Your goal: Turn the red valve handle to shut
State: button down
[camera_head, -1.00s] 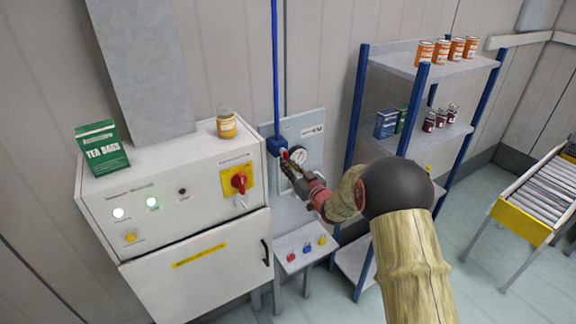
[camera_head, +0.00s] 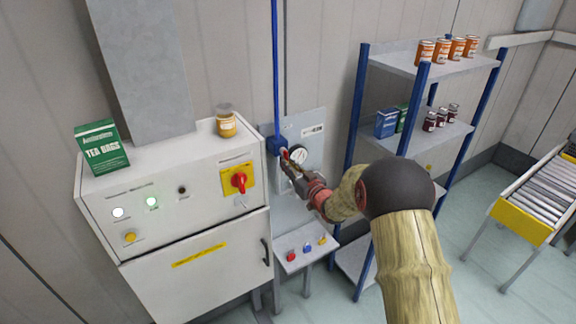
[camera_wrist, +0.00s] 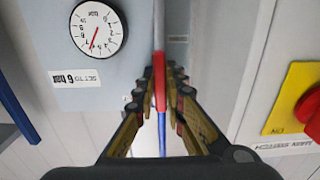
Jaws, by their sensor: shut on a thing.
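The red valve handle (camera_wrist: 159,72) stands between my fingers in the wrist view, running lengthwise along the picture. My gripper (camera_wrist: 160,92) is shut on it, with a finger against each side. In the head view my gripper (camera_head: 287,166) reaches the handle at the blue valve body (camera_head: 276,145), at the foot of the blue pipe (camera_head: 275,70). My fingers hide most of the handle there. I cannot tell from these frames how far it is turned.
A round gauge (camera_wrist: 98,28) is on the panel beside the handle. A red rotary switch (camera_head: 239,181) on a yellow plate is on the white cabinet (camera_head: 190,262) at left. A small shelf with coloured padlocks (camera_head: 307,247) is below. A blue-framed rack (camera_head: 352,130) stands at right.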

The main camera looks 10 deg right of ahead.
jog(key=shift+f+b, duration=0.1)
jog(key=shift+b, duration=0.25)
jog(key=d+r+n+b, duration=0.1)
jog(key=n+b, duration=0.5)
jog(key=b, duration=0.2)
jog(key=d+r+n+b, duration=0.1)
jog(key=n+b, duration=0.5)
jog(key=b, duration=0.2)
jog(key=w+d+r+n+b, duration=0.1)
jog(key=n+b, duration=0.4)
jog(key=b, duration=0.3)
jog(key=shift+d+r+n, duration=0.2)
jog(key=shift+r+n, duration=0.1)
jog(key=shift+n, duration=0.1)
jog(key=shift+r, duration=0.1)
jog(key=c, duration=1.9)
grip_release()
jog(key=shift+o, duration=0.3)
